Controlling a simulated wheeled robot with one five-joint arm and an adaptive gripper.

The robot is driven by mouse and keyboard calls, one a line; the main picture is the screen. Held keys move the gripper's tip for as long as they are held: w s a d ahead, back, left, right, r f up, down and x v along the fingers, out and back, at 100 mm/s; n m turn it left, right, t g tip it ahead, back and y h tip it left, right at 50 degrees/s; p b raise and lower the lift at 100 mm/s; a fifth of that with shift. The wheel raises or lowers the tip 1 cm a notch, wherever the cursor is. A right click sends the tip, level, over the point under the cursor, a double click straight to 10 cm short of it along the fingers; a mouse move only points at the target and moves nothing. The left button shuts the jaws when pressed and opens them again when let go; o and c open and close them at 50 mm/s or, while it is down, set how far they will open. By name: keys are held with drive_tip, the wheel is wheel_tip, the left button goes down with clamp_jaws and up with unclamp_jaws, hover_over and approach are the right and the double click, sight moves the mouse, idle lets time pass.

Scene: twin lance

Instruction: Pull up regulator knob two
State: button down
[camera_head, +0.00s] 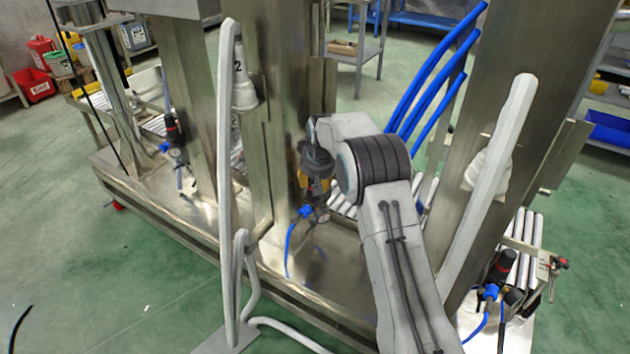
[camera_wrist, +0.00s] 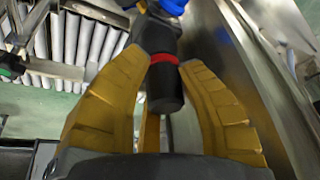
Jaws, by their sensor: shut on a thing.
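The middle regulator shows in the wrist view with its black knob (camera_wrist: 165,88), a red ring above it in the picture, and a blue fitting (camera_wrist: 172,6) at the top. My gripper's yellow fingers (camera_wrist: 160,64) are shut on the black knob, one on each side near the red ring. In the head view my gripper (camera_head: 317,186) is at the middle station, over the regulator. The knob is hidden there by the fingers. A blue fitting (camera_head: 305,211) with a blue hose shows just below them.
A grey lance (camera_head: 229,170) by a holder marked 2 stands left of my gripper. Another lance (camera_head: 490,200) leans at the right. Other regulators stand at left (camera_head: 172,133) and right (camera_head: 500,268). Blue hoses (camera_head: 437,70) hang behind my arm. A steel post is close beside my gripper.

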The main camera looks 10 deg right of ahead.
drive_tip(key=c, duration=1)
unclamp_jaws()
drive_tip(key=shift+s+a+r, duration=0.1)
drive_tip(key=shift+a+r, duration=0.05)
drive_tip(key=shift+a, duration=0.15)
drive_tip(key=shift+c, duration=0.2)
drive_tip(key=shift+o, duration=1.4)
drive_tip(key=shift+d, duration=0.1)
drive_tip(key=v, duration=1.2)
